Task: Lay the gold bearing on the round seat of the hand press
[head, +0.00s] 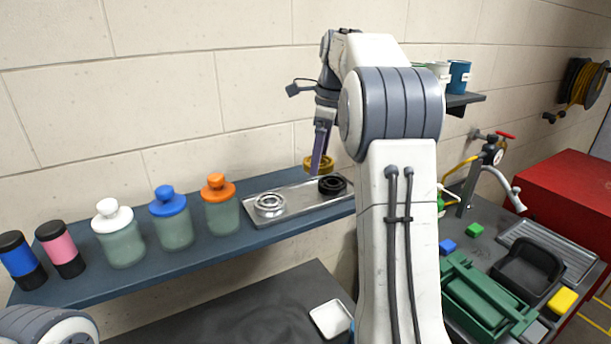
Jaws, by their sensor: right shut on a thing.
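The gold bearing (316,161) is at the back of a metal tray (299,207) on the blue wall shelf. My right gripper (319,163) points down and is shut on the bearing; its finger hides part of it. I cannot tell whether the bearing touches the tray or hangs just above it. A silver bearing (269,204) and a black bearing (332,185) lie on the same tray. I cannot make out the hand press or its round seat. Only a link of my left arm shows at the lower left; its gripper is out of view.
Jars with white, blue and orange lids (217,204) stand left of the tray. A blue can (20,261) and a pink can (60,249) are farther left. A white dish (330,319) is below. Green crates (482,297), a tap and a sink are at right. My right arm hides the middle.

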